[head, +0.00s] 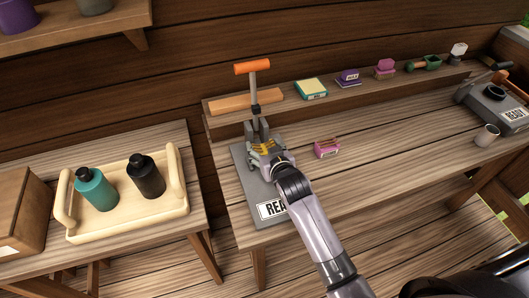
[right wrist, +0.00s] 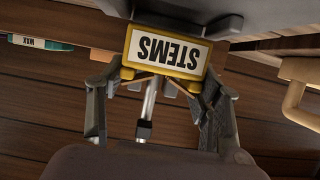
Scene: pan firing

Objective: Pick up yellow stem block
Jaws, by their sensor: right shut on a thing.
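The yellow stem block (right wrist: 130,45) fills the top middle of the right wrist view, with a white STEMS label upside down. My right gripper (right wrist: 160,85) is shut on it, one finger on each side. In the head view the right gripper (head: 262,150) is over the back part of a grey READY mat (head: 241,185), and a little yellow of the block (head: 266,146) shows among the fingers. Most of the block is hidden there; whether it touches the mat is unclear. My left gripper is not in view.
A tool with an orange handle (head: 252,67) stands right behind the gripper. A pink block (head: 327,148) lies to the right on the bench. Several small items line the raised back shelf (head: 290,101). A wooden tray (head: 126,221) with two bottles is at left.

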